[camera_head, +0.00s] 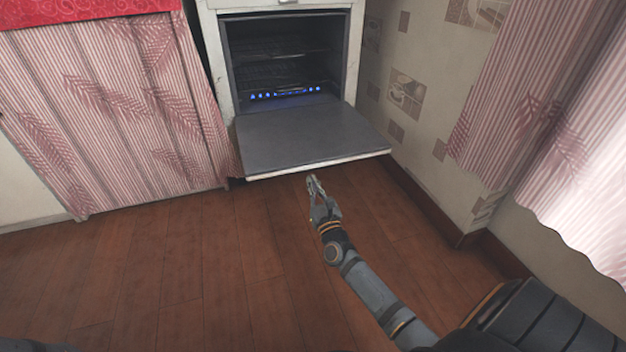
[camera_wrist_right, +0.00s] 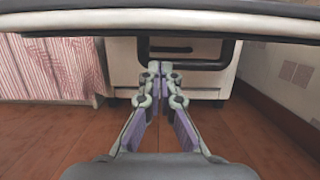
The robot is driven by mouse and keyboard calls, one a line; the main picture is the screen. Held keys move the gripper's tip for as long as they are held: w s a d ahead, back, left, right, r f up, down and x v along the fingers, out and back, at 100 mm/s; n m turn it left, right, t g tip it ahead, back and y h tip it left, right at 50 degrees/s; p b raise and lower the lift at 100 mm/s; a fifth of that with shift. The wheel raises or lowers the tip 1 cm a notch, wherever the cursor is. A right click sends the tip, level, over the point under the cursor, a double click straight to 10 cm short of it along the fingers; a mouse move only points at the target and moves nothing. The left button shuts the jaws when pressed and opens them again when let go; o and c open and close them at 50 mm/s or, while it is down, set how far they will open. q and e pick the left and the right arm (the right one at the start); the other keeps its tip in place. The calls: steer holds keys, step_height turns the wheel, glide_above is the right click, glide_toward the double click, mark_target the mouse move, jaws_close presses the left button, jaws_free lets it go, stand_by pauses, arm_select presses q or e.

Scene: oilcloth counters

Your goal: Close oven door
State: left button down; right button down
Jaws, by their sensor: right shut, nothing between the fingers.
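The white oven (camera_head: 351,55) stands against the wall at the top of the head view, with racks and blue flames inside. Its door (camera_head: 310,135) is folded down, about level, its grey inner side facing up. My right gripper (camera_head: 312,180) is shut and empty, just in front of the door's front edge in the head view. In the right wrist view the gripper (camera_wrist_right: 154,68) points at the oven's lower front, below the door edge (camera_wrist_right: 160,22). A dark bar-shaped handle (camera_wrist_right: 188,62) hangs under the door there. I cannot tell whether the fingertips touch it. My left gripper is out of view.
A pink striped curtain (camera_head: 120,105) hangs from the counter left of the oven. The patterned wall (camera_head: 425,100) and another striped curtain (camera_head: 540,90) are close on the right. The wooden floor (camera_head: 180,260) in front is clear.

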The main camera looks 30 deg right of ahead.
steer(key=shift+r+p, duration=0.3)
steer(key=shift+r, duration=1.15)
steer(key=shift+r, duration=0.1)
